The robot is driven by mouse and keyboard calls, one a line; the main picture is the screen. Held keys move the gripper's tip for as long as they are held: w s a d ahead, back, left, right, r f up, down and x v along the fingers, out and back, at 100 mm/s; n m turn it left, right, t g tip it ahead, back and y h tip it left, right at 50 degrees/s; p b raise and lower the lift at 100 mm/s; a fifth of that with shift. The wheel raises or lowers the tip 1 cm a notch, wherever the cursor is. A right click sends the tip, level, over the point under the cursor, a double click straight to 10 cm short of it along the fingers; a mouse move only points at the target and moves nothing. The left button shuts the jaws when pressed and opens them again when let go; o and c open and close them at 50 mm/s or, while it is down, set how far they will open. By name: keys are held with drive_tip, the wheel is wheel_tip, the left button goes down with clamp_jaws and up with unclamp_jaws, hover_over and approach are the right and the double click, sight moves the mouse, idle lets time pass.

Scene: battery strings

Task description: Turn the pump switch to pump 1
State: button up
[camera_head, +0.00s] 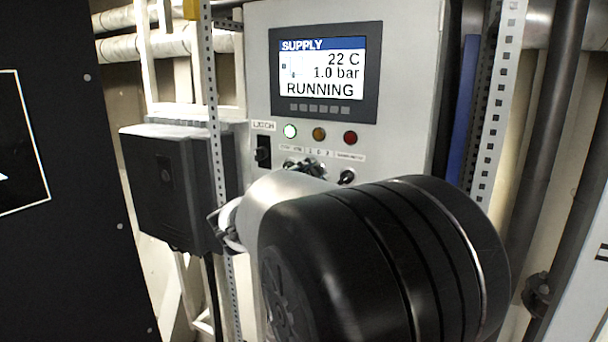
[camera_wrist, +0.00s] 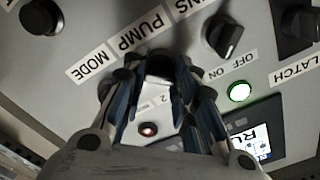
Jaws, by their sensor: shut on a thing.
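The pump switch (camera_wrist: 160,64) is a black knob beside the label PUMP in the wrist view, which shows the panel upside down. My gripper (camera_wrist: 155,80) is shut on this knob, with a blue-lined finger on each side. The fingers cover much of the knob, so I cannot tell which way it points. A label with a 2 (camera_wrist: 160,101) shows between the fingers. In the head view my gripper (camera_head: 305,168) is at the panel's row of knobs, below the lamps; my arm's wrist hides much of the lower panel.
In the wrist view, an OFF/ON knob (camera_wrist: 228,38) is close on the right and another dark knob (camera_wrist: 40,15) is upper left. The LATCH switch (camera_head: 263,151) is left of the knobs. The screen (camera_head: 323,75) reads SUPPLY, RUNNING. A green lamp (camera_head: 290,131) is lit.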

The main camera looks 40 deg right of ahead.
drive_tip(key=o, duration=1)
drive_tip(key=shift+o, duration=0.2)
drive_tip(key=v, duration=1.2)
drive_tip(key=shift+f, duration=0.1)
